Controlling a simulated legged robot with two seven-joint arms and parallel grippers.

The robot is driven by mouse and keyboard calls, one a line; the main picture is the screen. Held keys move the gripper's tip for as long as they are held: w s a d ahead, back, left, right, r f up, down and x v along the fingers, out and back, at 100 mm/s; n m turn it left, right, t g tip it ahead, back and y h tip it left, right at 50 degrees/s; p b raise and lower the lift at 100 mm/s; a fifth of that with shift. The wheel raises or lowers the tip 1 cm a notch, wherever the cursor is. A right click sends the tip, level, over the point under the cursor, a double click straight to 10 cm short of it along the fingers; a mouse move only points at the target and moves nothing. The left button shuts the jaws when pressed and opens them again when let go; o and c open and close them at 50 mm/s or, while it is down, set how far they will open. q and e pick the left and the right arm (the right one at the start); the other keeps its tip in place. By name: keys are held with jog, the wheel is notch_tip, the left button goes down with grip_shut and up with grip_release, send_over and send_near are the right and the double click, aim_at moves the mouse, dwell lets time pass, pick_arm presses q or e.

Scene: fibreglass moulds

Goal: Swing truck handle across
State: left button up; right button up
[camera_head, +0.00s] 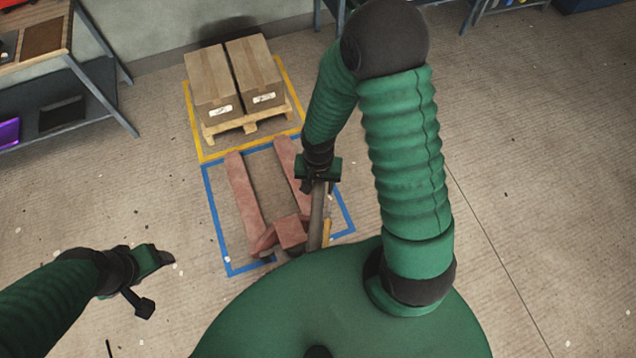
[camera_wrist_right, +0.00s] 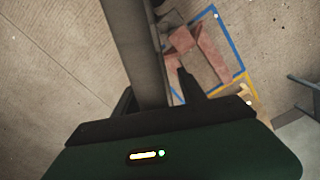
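A pallet truck with faded red forks (camera_head: 243,195) stands on the floor inside a blue taped outline. Its grey handle bar (camera_head: 316,215) rises at the near right end of the truck. My right gripper (camera_head: 318,172) is at the upper part of this handle. In the right wrist view the bar (camera_wrist_right: 137,50) passes between the two fingers of the right gripper (camera_wrist_right: 158,95), with a gap showing on its right side, so the fingers are apart. My left gripper (camera_head: 150,278) is open and empty, over bare floor left of the truck.
Two cardboard boxes (camera_head: 222,82) sit on a wooden pallet (camera_head: 245,122) inside a yellow taped outline (camera_head: 193,120), beyond the fork tips. A workbench (camera_head: 70,62) stands at the upper left. The floor on the right is clear.

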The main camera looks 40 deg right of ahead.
jog(key=shift+d, duration=0.35)
jog(key=c, duration=0.9)
grip_shut()
jog(key=shift+w, duration=0.1)
